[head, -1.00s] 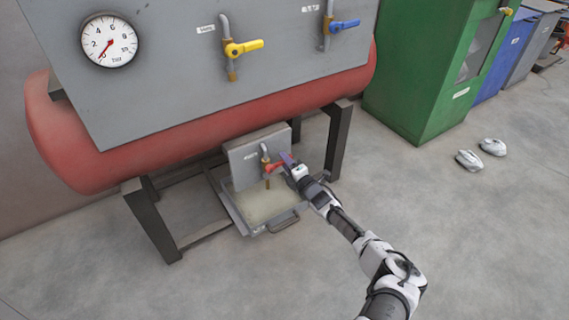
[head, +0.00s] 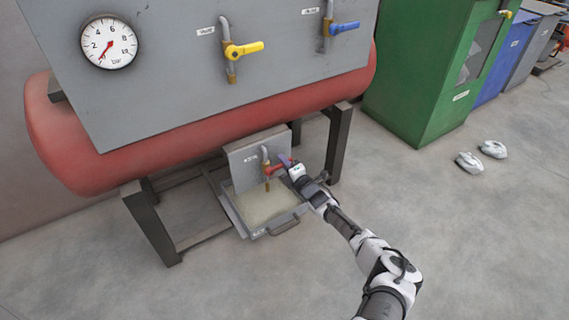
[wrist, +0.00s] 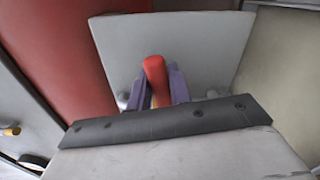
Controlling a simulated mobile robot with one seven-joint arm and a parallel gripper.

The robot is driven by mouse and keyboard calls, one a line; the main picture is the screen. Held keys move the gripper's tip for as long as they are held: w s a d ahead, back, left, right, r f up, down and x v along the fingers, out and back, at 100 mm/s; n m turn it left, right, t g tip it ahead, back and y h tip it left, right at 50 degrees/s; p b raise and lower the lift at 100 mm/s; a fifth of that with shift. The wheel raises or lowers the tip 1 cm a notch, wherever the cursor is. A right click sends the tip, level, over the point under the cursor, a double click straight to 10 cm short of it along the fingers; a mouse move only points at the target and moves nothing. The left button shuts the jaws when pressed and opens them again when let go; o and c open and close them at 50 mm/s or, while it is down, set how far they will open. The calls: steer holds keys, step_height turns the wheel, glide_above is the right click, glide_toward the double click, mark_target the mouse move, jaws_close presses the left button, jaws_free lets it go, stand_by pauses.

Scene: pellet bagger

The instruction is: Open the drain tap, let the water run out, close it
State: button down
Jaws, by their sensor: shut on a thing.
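The drain tap (head: 267,172) sits low on a small grey plate (head: 243,157) under the red tank. Its red handle (head: 277,168) points sideways to the right. My gripper (head: 287,161) reaches it from the right and is shut on the handle. In the wrist view the red handle (wrist: 155,72) stands between the two purple fingers of my gripper (wrist: 157,90). A tray (head: 240,217) with pale contents lies below the spout. I cannot make out any running water.
The red tank (head: 60,140) rests on a dark metal frame (head: 152,222), with legs on both sides of the tap. A gauge (head: 109,42), a yellow-handled valve (head: 243,49) and a blue-handled valve (head: 343,27) sit above. A green cabinet (head: 415,75) and two white bags (head: 470,162) stand right. The front floor is clear.

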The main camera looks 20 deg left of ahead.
steer(key=shift+r, duration=0.15)
steer(key=n, duration=0.1)
steer(key=r+n+p, duration=0.1)
steer(key=n, duration=0.1)
steer(key=shift+s+a+r, duration=0.15)
steer(key=shift+s+r, duration=0.05)
steer(key=shift+s, duration=0.1)
steer(key=shift+s+a+r+n, duration=0.15)
steer(key=shift+r+n, duration=0.15)
steer(key=shift+n, duration=0.5)
steer(key=shift+s+a+r+n, duration=0.15)
steer(key=shift+r+n, duration=0.1)
steer(key=shift+n, duration=0.55)
steer(key=c, duration=1.3)
jaws_free()
